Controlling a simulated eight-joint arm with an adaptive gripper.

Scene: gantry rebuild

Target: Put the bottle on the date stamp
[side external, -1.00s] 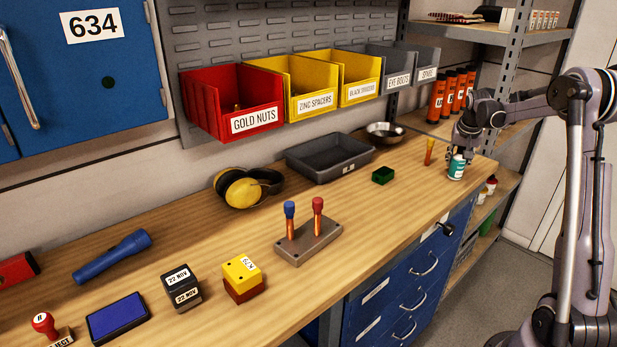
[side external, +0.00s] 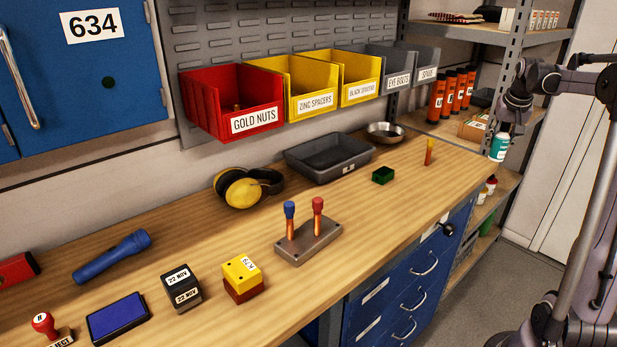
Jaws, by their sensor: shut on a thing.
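The bottle (side external: 499,147) is teal with a white label. My gripper (side external: 503,128) is shut on its top and holds it upright at the far right end of the bench, apparently raised. The fingertips are small and partly dark in this view. The date stamp (side external: 181,288) is a black block with white "22 NOV" labels. It stands near the front left of the bench, between a blue ink pad (side external: 117,318) and a yellow and red block (side external: 241,279). Nothing lies on top of the date stamp.
A metal holder (side external: 308,243) with blue-topped and red-topped tools stands mid-bench. A grey tray (side external: 328,158), yellow earmuffs (side external: 247,187), a green box (side external: 383,175) and a metal bowl (side external: 385,133) lie farther back. A red-handled stamp (side external: 45,324) is at the left. The right front of the bench is clear.

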